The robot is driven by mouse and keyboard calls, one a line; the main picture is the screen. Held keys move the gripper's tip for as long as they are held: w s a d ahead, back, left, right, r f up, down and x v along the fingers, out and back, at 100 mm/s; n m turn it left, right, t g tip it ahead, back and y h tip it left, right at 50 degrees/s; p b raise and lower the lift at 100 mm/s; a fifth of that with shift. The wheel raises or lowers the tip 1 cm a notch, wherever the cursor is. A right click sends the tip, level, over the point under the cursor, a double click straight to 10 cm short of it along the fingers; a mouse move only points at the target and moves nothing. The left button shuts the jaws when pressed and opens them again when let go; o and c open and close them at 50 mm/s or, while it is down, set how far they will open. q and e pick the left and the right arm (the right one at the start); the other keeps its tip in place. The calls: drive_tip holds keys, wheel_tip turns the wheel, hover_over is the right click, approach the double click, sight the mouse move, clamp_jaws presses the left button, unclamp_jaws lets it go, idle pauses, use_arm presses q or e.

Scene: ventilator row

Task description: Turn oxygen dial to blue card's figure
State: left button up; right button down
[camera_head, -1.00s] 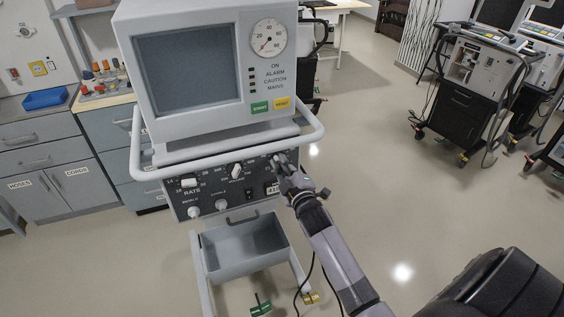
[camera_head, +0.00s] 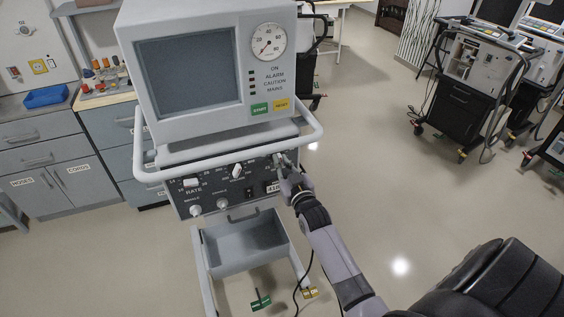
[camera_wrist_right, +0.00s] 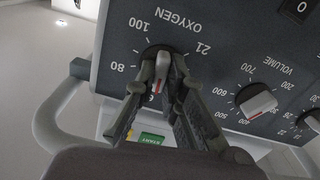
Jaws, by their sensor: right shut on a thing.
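The oxygen dial (camera_wrist_right: 163,68) is a knob on the ventilator's dark control panel (camera_head: 222,183). In the right wrist view the panel appears upside down, with 100, 80 and 21 readable around the dial. The dial's red mark points toward a figure starting with 6, partly covered by a finger. My right gripper (camera_wrist_right: 161,80) is shut on the dial, one finger on each side. In the head view my right gripper (camera_head: 282,165) is at the panel's right end and mostly hides the dial. I see no blue card. My left gripper is not in view.
A white rail (camera_head: 315,135) curves around the ventilator above the panel. The volume knob (camera_wrist_right: 257,101) sits beside the oxygen dial. A grey bin (camera_head: 245,250) hangs below. Counters with a blue tray (camera_head: 46,97) stand at left; another ventilator (camera_head: 470,75) stands at right, with open floor between.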

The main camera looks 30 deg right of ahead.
drive_tip(key=shift+f+m, duration=0.1)
drive_tip(key=shift+m, duration=0.5)
drive_tip(key=c, duration=1.7)
unclamp_jaws()
drive_tip(key=shift+o, duration=0.2)
drive_tip(key=v, duration=1.2)
